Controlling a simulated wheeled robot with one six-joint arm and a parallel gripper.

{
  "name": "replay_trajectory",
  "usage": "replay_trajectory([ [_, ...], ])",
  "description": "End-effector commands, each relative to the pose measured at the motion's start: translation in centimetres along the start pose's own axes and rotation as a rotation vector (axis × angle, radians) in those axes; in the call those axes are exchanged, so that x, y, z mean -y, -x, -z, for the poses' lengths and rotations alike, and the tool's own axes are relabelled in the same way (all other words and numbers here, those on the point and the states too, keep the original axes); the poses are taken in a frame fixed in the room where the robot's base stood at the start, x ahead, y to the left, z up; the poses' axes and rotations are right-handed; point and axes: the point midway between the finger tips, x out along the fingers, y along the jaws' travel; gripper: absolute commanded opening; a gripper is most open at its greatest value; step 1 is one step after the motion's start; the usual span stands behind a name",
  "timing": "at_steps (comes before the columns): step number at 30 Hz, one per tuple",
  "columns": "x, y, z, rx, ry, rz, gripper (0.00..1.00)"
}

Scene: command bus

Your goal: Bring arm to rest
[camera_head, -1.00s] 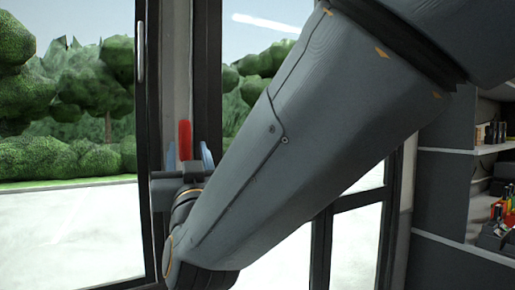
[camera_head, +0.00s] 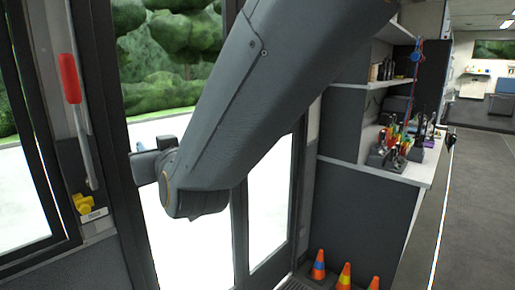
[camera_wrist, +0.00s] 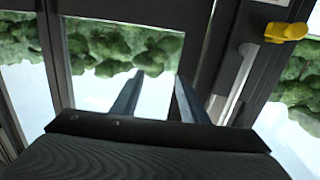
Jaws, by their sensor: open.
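My arm reaches down from the top of the head view, ending at my gripper (camera_head: 143,166) in front of the glass door (camera_head: 268,215). The fingers are largely hidden there by the wrist. In the wrist view my gripper (camera_wrist: 156,78) shows two fingers spread apart with nothing between them. A lever with a red grip (camera_head: 69,78) stands on the wall panel to the left, apart from my gripper. A grey bar (camera_wrist: 238,80) stands to the right of the fingers in the wrist view.
A yellow knob (camera_head: 83,203) sits low on the left panel; a yellow piece also shows in the wrist view (camera_wrist: 286,31). A grey counter (camera_head: 362,215) with shelves and tools stands right. Several orange cones (camera_head: 318,266) stand at its foot. Open floor (camera_head: 475,220) lies far right.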

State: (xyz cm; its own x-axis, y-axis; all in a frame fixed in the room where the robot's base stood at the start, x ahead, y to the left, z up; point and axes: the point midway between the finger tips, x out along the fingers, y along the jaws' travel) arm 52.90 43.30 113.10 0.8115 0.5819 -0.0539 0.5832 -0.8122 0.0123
Motion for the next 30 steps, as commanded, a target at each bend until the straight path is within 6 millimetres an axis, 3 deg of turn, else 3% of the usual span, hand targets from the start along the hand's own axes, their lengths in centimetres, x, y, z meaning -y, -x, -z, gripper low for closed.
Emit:
replay_trajectory([
  [1,-3.1,0.2,-2.1,0.085,-0.003,-0.032,0.4],
  [5,-9.5,2.3,-8.2,0.318,-0.03,-0.094,0.4],
  [8,-13.9,5.3,-12.6,0.496,-0.068,-0.148,0.4],
  [11,-17.9,9.3,-16.6,0.672,-0.119,-0.206,0.4],
  [15,-22.3,16.5,-21.4,0.918,-0.212,-0.289,0.4],
  [19,-24.8,24.2,-24.6,1.135,-0.32,-0.364,0.4],
  [24,-25.6,32.4,-26.7,1.352,-0.445,-0.434,0.4],
  [27,-25.6,35.2,-27.1,1.424,-0.492,-0.456,0.4],
  [30,-25.4,36.5,-27.2,1.46,-0.514,-0.464,0.4],
])
